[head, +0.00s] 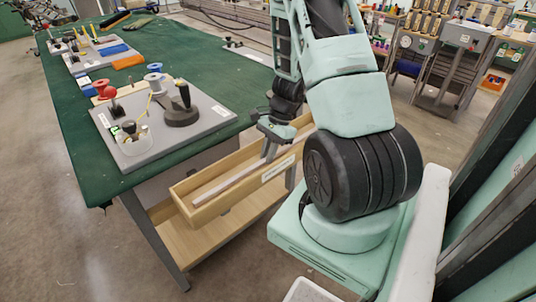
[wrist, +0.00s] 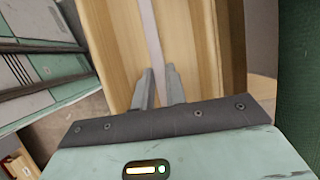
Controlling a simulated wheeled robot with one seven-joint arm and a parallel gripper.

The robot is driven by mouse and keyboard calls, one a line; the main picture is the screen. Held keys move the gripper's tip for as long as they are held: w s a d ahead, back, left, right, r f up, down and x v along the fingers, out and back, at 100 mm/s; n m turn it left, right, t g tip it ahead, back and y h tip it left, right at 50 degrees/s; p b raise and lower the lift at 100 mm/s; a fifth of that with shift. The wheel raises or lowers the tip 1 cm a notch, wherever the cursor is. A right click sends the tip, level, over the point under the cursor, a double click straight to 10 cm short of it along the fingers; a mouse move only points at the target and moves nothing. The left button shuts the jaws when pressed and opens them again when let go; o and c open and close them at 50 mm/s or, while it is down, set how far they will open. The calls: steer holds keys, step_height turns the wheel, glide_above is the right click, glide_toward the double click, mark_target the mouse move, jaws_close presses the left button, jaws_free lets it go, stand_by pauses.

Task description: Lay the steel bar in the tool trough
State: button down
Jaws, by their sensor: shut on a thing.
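The steel bar (head: 229,185) is a long, thin grey strip. It runs lengthwise within the outline of the tool trough (head: 242,196), an open wooden box with a white label on its near side. My gripper (head: 268,151) is over the trough, shut on the bar with its fingers pointing down. In the wrist view the bar (wrist: 152,35) runs away from between the fingertips (wrist: 158,80), roughly parallel to the trough walls, above or on the wooden floor. I cannot tell whether the bar touches the floor. Its far part is hidden behind my arm and gripper.
The green-topped table (head: 75,118) stands beside the trough. A grey board (head: 205,122) on it carries spools and small tools. A wooden shelf (head: 215,232) lies below the trough. Orange and blue blocks sit farther back on the table.

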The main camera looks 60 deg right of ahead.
steer(key=shift+f, duration=0.15)
steer(key=c, duration=1.4)
jaws_free()
steer(key=shift+c, duration=0.2)
